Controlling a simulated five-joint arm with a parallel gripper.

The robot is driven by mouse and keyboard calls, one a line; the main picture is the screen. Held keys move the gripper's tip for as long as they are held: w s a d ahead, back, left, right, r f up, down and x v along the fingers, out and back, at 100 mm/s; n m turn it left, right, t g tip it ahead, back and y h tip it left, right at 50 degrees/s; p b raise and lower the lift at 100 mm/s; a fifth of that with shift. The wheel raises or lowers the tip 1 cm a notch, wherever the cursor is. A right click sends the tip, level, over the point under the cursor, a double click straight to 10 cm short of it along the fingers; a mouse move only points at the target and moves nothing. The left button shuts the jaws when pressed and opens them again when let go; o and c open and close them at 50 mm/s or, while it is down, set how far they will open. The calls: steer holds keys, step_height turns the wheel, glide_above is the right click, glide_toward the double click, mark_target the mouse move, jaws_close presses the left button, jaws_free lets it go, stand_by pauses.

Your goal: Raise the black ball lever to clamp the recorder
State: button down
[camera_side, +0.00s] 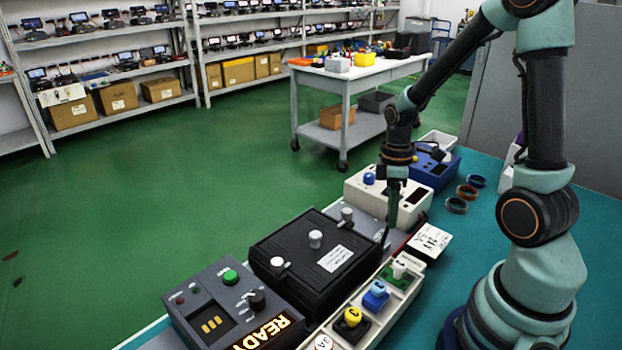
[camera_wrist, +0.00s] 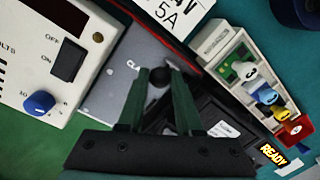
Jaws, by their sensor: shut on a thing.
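The black ball (camera_wrist: 158,77) of the lever sits between the two green fingertips of my gripper (camera_wrist: 160,74) in the wrist view, and my gripper is shut on it. The ball is over a grey plate (camera_wrist: 122,62) with partly hidden "CLA" lettering. In the side view my gripper (camera_side: 388,232) points down at the far right end of the black recorder (camera_side: 290,238); the lever's ball cannot be made out there. The recorder lies flat in its grey fixture, with several pale knobs on and around it. The lever's stem is hidden, so its angle cannot be told.
A white instrument (camera_side: 368,200) with a blue knob stands close behind my gripper. A tray (camera_side: 372,318) of coloured numbered plugs lies in front. A grey panel (camera_side: 215,318) shows a lit "READY" sign. A white "5A" card (camera_side: 430,240) lies to the right.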

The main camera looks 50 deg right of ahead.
mark_target(387, 216)
steer(key=shift+r, duration=0.1)
stand_by(0.4)
steer(key=shift+w+a+r+t, duration=0.1)
steer(key=shift+a+t, duration=0.3)
steer(key=shift+a, duration=0.15)
steer(key=c, duration=0.6)
jaws_free()
steer(key=r, duration=1.2)
steer(key=shift+w+d, duration=0.1)
steer(key=shift+w, duration=0.1)
